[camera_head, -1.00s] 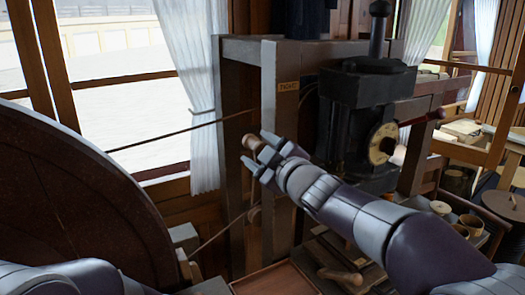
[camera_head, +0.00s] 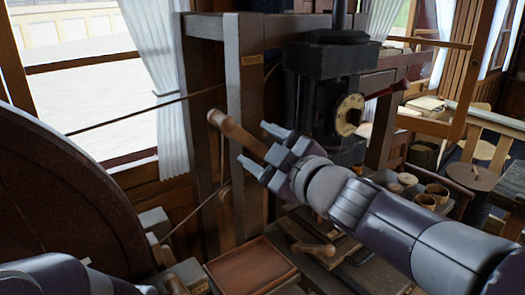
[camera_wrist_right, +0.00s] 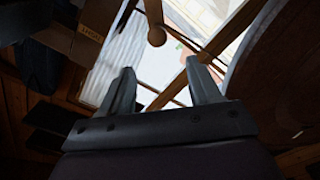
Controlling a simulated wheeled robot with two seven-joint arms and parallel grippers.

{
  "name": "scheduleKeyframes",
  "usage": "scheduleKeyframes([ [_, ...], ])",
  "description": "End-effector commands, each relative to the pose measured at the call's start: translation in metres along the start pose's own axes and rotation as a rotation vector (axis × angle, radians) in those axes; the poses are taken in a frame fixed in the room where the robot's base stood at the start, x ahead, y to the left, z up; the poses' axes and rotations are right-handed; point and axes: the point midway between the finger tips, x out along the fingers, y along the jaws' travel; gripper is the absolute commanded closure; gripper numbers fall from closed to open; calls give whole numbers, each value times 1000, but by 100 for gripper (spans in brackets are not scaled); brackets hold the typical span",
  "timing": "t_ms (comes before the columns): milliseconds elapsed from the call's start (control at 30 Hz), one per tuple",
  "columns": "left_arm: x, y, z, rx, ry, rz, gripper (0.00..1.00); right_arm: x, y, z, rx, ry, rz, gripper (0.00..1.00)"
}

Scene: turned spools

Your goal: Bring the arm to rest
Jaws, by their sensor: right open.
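My right arm (camera_head: 410,225) reaches in from the lower right in the head view. Its gripper (camera_head: 257,146) is open, with its two fingers spread and nothing clamped. A turned wooden handle (camera_head: 234,130) with a rounded end stands by the fingertips, its near end lying between them in the picture; I cannot tell if they touch. In the wrist view the handle's round knob (camera_wrist_right: 156,36) shows beyond the open fingers (camera_wrist_right: 158,92). Part of my left arm (camera_head: 60,277) shows at the lower left; its gripper is out of view.
A large dark wheel (camera_head: 60,190) fills the left. Wooden posts (camera_head: 247,100) and a dark machine with a dial (camera_head: 350,113) stand behind the gripper. A shallow wooden tray (camera_head: 250,268) lies below. Small cups (camera_head: 437,192) stand at the right, near my forearm.

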Motion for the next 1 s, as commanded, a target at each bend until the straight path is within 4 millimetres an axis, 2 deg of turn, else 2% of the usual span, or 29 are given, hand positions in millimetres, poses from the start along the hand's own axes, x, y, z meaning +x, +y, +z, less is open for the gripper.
scheduleKeyframes([
  [333,0,0,0,0,0,0,53,-2,0,4,2,-19,2,37],
  [367,0,0,0,0,0,0,53,-3,1,10,12,-50,7,37],
  [467,0,0,0,0,0,0,53,-13,-12,61,142,-253,18,37],
  [500,0,0,0,0,0,0,53,-22,-26,92,220,-370,12,37],
  [567,0,0,0,0,0,0,53,-44,-52,141,349,-567,-1,37],
  [600,0,0,0,0,0,0,53,-64,-73,172,437,-702,-15,37],
  [667,0,0,0,0,0,0,53,-98,-106,210,567,-897,-39,37],
  [700,0,0,0,0,0,0,53,-122,-129,229,650,-1020,-56,37],
  [800,0,0,0,0,0,0,53,-180,-180,258,840,-1282,-96,37],
  [900,0,0,0,0,0,0,53,-222,-215,267,988,-1463,-119,37],
  [1000,0,0,0,0,0,0,53,-245,-232,273,1071,-1554,-115,37],
])
